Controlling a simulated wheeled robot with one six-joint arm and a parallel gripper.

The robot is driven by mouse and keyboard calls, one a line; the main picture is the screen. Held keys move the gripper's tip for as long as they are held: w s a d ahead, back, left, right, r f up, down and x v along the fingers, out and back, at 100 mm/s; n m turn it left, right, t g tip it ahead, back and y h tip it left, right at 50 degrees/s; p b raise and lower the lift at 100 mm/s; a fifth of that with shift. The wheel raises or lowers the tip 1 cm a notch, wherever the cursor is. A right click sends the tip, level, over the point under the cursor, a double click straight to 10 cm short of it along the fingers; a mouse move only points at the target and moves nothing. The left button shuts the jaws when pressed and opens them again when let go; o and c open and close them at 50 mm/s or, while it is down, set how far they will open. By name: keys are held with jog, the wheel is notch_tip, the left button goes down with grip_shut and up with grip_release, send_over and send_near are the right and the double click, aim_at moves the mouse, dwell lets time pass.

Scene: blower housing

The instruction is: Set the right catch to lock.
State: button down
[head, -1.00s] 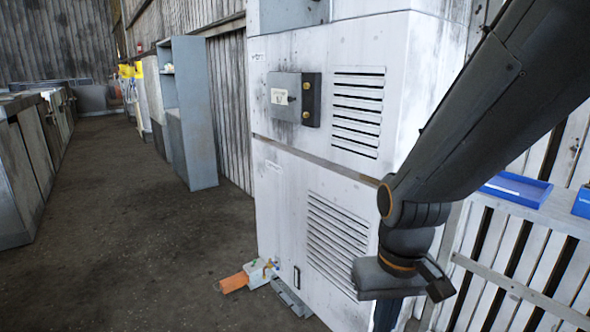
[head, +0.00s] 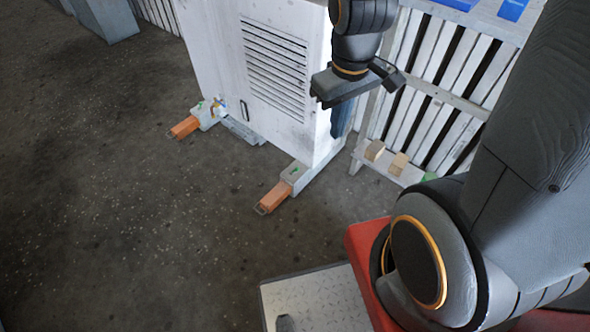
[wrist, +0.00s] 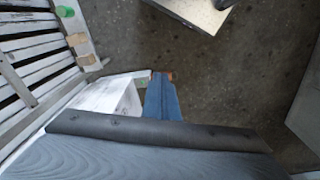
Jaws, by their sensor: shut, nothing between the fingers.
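The white blower housing (head: 262,60) stands on the floor in the head view. The right catch (head: 281,188), a grey block with a small green mark and an orange handle, juts from its base at the near corner. A second, similar catch (head: 199,120) is at the left of the base. My gripper (head: 338,132) has blue fingers, pointing down beside the housing's right side, above and apart from the right catch.
A slatted white rack (head: 440,60) with blue trays (head: 512,8) and small wooden blocks (head: 398,164) stands close on the right. A grey plate (head: 243,131) lies along the housing's base. The floor (head: 130,220) in front and left is clear.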

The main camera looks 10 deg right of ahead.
jog(key=w+f+n+t+b, duration=0.1)
jog(key=w+f+n+b, duration=0.4)
jog(key=f, duration=0.4)
jog(key=w+f+n+t+b, duration=0.1)
jog(key=w+f+n+b, duration=0.3)
jog(key=f+b, duration=0.45)
jog(key=w+f+n+t+b, duration=0.1)
jog(key=w+f+n+b, duration=0.35)
jog(key=f, duration=0.55)
jog(key=n+t+y+b, duration=0.2)
jog(key=n+b, duration=1.2)
jog(key=b, duration=1)
send_near(295, 170)
jog(key=shift+w+a+f, duration=0.65)
jog(key=shift+f, duration=2.65)
jog(key=shift+w+r+t, duration=0.1)
jog(key=shift+r+t, duration=0.05)
jog(key=shift+t, duration=0.15)
